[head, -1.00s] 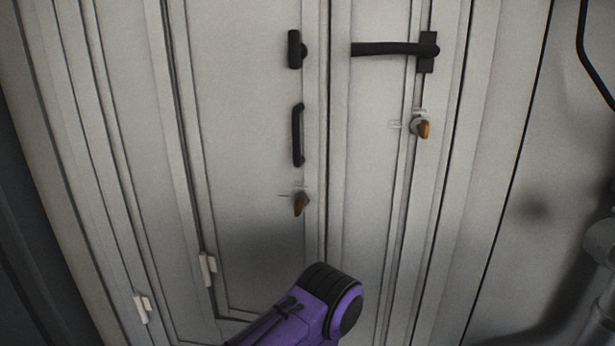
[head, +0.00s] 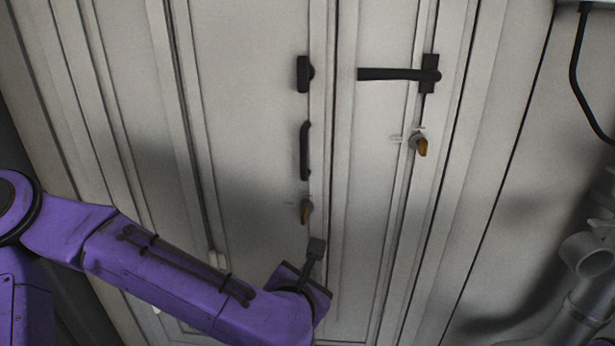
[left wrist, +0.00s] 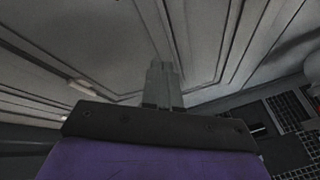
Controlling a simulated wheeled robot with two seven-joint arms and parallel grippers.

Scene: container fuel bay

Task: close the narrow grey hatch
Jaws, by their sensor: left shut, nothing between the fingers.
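Two grey panels fill the middle of the head view. The narrower grey hatch (head: 372,180) is on the right. Its black lever handle (head: 395,74) lies level, pointing left, with an orange-brown tab (head: 421,146) below. The wider panel (head: 245,130) on the left has an upright black latch (head: 303,74), an upright bar handle (head: 304,150) and another tab (head: 306,211). I cannot tell whether the hatch stands slightly ajar. My left gripper (head: 317,246) is shut and empty, below that left tab, near the seam. Its fingers also show in the left wrist view (left wrist: 162,80); contact is unclear.
A grey pipe (head: 585,256) stands at the right, and a black cable (head: 577,85) hangs on the right wall. A pale hinge (head: 217,260) is partly behind my left arm. Dark floor grating (left wrist: 288,108) shows in the left wrist view.

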